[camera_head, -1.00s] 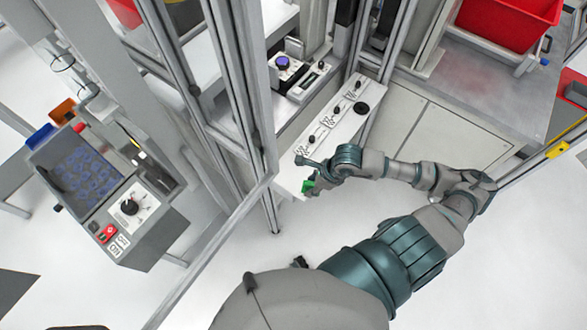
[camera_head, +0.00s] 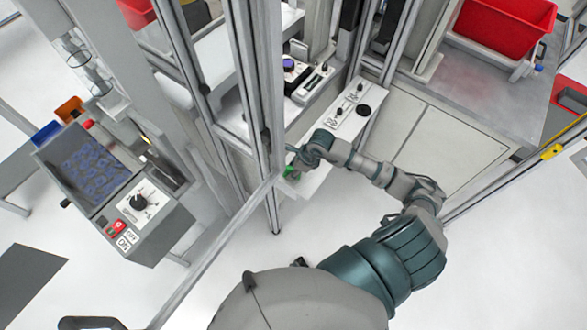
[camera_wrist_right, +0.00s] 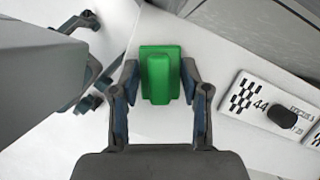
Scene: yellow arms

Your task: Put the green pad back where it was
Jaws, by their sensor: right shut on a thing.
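The green pad (camera_wrist_right: 160,78) is a small green block with a raised middle. In the right wrist view it lies between the two fingers of my right gripper (camera_wrist_right: 160,90), which is shut on it. In the head view only a bit of the green pad (camera_head: 291,171) shows beside my right gripper (camera_head: 294,160), at the near end of the white panel (camera_head: 318,166). I cannot tell whether the pad touches the panel. My left gripper is not in view.
The panel carries black knobs (camera_head: 363,110) and checkered labels (camera_wrist_right: 245,93). A metal frame post (camera_head: 262,120) stands close left of my right gripper. A control box (camera_head: 150,215) is at left. A red bin (camera_head: 505,35) stands at upper right. Open floor lies below the panel.

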